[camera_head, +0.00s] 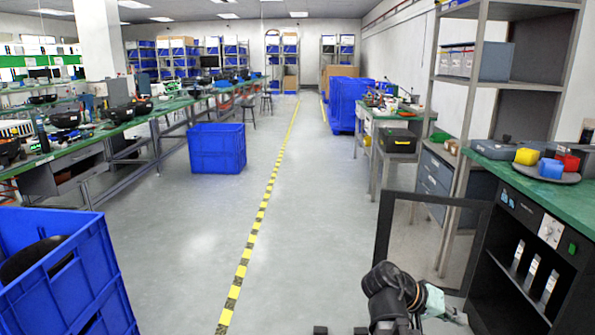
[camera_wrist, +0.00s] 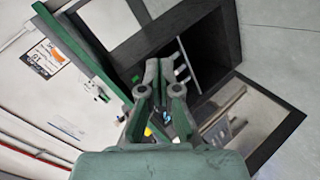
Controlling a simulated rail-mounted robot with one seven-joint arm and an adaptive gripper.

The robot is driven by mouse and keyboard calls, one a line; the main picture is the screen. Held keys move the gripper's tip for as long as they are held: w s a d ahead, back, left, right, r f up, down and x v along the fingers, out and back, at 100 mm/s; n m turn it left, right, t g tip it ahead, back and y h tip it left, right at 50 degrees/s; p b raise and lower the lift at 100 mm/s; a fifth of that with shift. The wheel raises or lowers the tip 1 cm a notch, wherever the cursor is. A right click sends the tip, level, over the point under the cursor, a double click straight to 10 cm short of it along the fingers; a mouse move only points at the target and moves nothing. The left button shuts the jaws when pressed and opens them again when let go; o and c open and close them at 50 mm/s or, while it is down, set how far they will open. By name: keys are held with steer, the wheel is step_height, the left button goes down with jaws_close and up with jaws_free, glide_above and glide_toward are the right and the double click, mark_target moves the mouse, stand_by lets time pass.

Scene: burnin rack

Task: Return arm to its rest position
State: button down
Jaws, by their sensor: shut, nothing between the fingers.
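My gripper (camera_wrist: 159,66) shows in the wrist view with its two fingers close together and nothing between them. In the head view part of my arm shows at the bottom right, in front of the open rack door (camera_head: 384,240); the fingertips cannot be made out there. The black burn-in rack (camera_head: 478,283) stands at the right edge under a green worktop. Its glazed door hangs open to the left. Several upright white units (camera_head: 533,272) stand inside the rack. In the wrist view the dark rack opening (camera_wrist: 205,55) lies beyond my fingers, with the door frame (camera_wrist: 285,132) at lower right.
A round tray (camera_head: 530,174) with red, yellow and blue pieces sits on the worktop (camera_head: 585,215). A metal shelf (camera_head: 455,150) stands behind the door. Blue crates stand at the left front (camera_head: 95,255) and mid-floor (camera_head: 217,148). The aisle with the yellow-black line (camera_head: 262,205) is clear.

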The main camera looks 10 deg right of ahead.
steer(key=s+a+f+n+y+p, duration=0.1)
steer(key=a+f+n+y+p, duration=0.2)
steer(key=a+f+p, duration=0.5)
steer(key=a+f+n+y+p, duration=0.3)
steer(key=a+f, duration=0.2)
steer(key=f, duration=0.7)
steer(key=s+a+f+g+y+p, duration=0.1)
steer(key=s+a+f+y+p, duration=0.1)
steer(key=s, duration=0.5)
steer(key=s+a+f+n+g+y+p, duration=0.1)
steer(key=s+a+f+g+y+p, duration=0.1)
steer(key=s+a+f+p, duration=0.3)
steer(key=s+a+f+g+y+p, duration=0.1)
steer(key=s+a+f+p, duration=0.2)
steer(key=s+a, duration=0.6)
steer(key=shift+s+f+y+p, duration=0.3)
steer(key=shift+s+y+p, duration=0.1)
steer(key=shift+s+p, duration=0.55)
